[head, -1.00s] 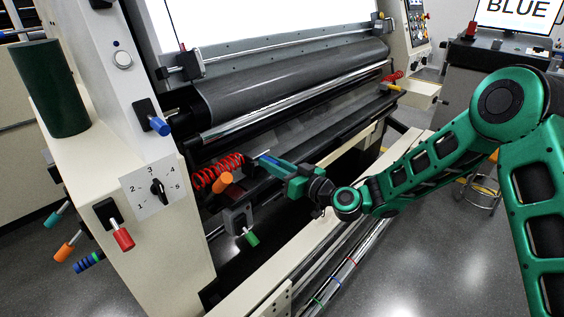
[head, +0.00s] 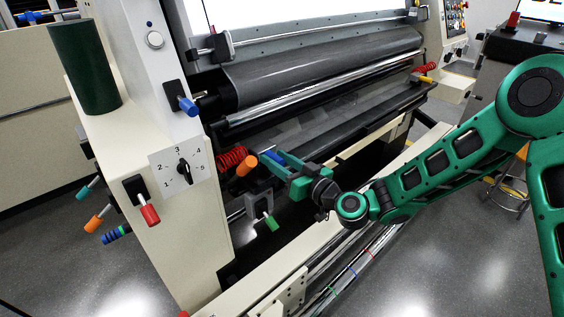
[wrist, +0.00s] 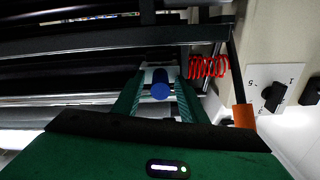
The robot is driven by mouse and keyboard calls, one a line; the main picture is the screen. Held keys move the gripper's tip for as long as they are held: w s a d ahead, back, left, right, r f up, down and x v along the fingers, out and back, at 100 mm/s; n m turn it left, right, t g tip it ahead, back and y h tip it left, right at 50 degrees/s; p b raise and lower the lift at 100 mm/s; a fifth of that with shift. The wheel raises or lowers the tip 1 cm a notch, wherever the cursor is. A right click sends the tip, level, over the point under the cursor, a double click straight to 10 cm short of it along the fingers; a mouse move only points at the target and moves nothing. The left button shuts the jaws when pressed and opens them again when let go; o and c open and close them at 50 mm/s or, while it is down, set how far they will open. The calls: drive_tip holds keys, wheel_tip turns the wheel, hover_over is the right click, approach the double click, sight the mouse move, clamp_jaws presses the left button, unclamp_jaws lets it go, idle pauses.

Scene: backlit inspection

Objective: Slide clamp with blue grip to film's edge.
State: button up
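A blue grip (head: 274,157) shows between the fingers of my gripper (head: 276,164) in the head view, at the left end of the machine's lower rollers. In the wrist view the blue grip (wrist: 160,90) lies between the two green fingers (wrist: 158,96), with a visible gap to each side, so the gripper looks open around it. The clamp body behind the grip is mostly hidden. A dark grey film-like sheet (head: 320,68) runs over the large roller. A paler, see-through strip lies below the chrome bar; I cannot make out its edge.
A red coil (head: 232,158), an orange grip (head: 247,166) and a green-handled clamp (head: 264,217) are close left of and below my gripper. Another blue handle (head: 187,105) is on the cream column, above a numbered dial (head: 184,171). A cream rail (head: 300,258) runs below.

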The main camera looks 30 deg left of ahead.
drive_tip(key=shift+d, duration=0.1)
drive_tip(key=v, duration=1)
drive_tip(key=shift+d, duration=0.25)
drive_tip(key=shift+s+f, duration=0.1)
